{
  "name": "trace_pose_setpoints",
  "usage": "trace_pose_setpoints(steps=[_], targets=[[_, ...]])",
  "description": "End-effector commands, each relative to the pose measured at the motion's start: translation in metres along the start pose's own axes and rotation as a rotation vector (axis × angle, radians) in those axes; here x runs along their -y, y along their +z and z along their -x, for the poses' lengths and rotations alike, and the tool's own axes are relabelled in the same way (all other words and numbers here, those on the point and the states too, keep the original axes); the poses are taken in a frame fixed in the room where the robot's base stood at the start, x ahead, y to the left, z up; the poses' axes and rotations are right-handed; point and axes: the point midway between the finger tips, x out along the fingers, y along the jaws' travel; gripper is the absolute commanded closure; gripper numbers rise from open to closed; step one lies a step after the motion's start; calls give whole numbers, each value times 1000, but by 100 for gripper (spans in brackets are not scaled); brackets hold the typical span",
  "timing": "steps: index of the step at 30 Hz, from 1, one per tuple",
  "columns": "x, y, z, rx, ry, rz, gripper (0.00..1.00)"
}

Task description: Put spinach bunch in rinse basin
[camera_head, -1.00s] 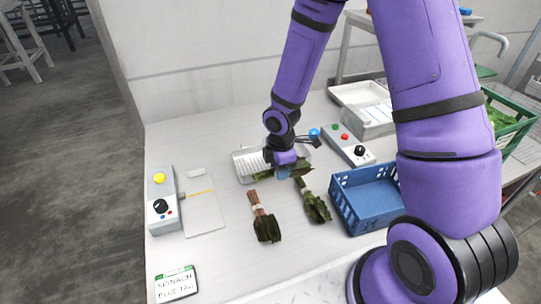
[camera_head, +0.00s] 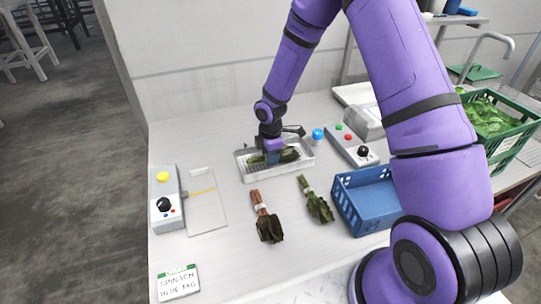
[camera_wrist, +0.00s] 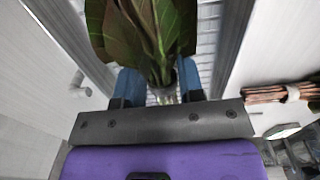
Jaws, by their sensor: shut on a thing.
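A dark green leafy bunch (camera_wrist: 150,30), apparently the spinach bunch, is between the two blue fingers of my gripper (camera_wrist: 160,90). The gripper is shut on its stem end. In the head view my gripper (camera_head: 273,156) points down into a pale, shallow metal basin (camera_head: 281,174) with a slatted floor, apparently the rinse basin. The bunch (camera_head: 289,155) lies lengthwise within the basin's outline, low between its walls. I cannot tell whether it touches the floor. The fingers partly hide its stems.
A red-stemmed bunch (camera_head: 268,228) and a green-stemmed bunch (camera_head: 319,208) lie in front of the basin. A blue crate (camera_head: 362,222) stands at right. Control boxes (camera_head: 166,215) (camera_head: 352,146) flank the work area. A sign (camera_head: 178,284) reads "SPINACH BLUE TAG".

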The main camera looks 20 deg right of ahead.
Motion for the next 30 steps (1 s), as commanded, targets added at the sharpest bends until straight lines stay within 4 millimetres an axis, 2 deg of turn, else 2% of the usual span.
trace_pose_setpoints(steps=[11,12,15,25,30], targets=[[0,0,-4,1,0,1,89],[0,0,-4,1,0,1,58],[0,0,-4,1,0,1,39],[0,0,0,0,2,0,39],[-1,1,21,0,4,0,39]])
